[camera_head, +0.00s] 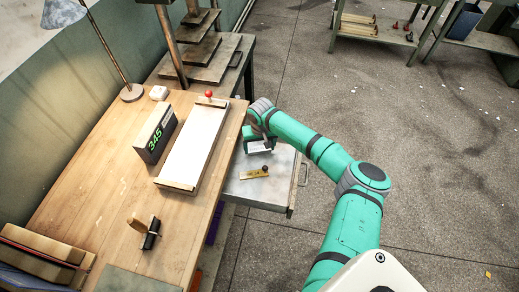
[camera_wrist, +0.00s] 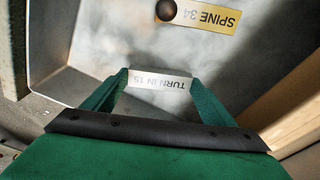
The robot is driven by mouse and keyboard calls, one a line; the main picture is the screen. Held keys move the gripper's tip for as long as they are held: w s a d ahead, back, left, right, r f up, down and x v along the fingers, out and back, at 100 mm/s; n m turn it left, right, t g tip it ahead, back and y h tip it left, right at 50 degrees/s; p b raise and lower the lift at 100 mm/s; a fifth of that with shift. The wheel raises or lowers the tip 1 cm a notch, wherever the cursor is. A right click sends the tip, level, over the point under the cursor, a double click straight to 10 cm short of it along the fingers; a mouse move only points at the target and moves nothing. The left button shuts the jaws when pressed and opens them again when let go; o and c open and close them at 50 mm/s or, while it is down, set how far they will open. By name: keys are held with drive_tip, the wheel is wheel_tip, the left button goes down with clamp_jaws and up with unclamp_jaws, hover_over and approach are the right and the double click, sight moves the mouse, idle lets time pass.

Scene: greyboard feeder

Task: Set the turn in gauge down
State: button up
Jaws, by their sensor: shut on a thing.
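The turn in gauge (camera_wrist: 160,81) is a small plate with a white label reading "TURN IN 15", upside down in the wrist view. My gripper (camera_wrist: 160,86) is shut on it, with a green finger at each side. In the head view my gripper (camera_head: 259,141) is over the back part of an open grey metal drawer (camera_head: 278,190), and the gauge (camera_head: 260,147) shows pale beneath it. I cannot tell whether the gauge touches the drawer floor. A yellow spine gauge (camera_head: 255,174) with a dark knob lies in the drawer; its label (camera_wrist: 208,16) reads "SPINE 34".
The wooden bench (camera_head: 110,185) is left of the drawer. On it stand a black display (camera_head: 155,136) reading 345, a long pale board (camera_head: 195,145) with a red knob, and a lamp (camera_head: 130,92). The drawer floor around the spine gauge is bare.

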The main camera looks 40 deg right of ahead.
sight(260, 157)
drive_tip(key=shift+f, duration=0.95)
drive_tip(key=shift+f, duration=0.15)
drive_tip(key=o, duration=1.3)
drive_tip(key=shift+c, duration=0.2)
wheel_tip(260, 157, up, 12)
drive_tip(key=s, duration=0.1)
drive_tip(key=shift+s+a, duration=0.15)
drive_tip(key=shift+a, duration=0.2)
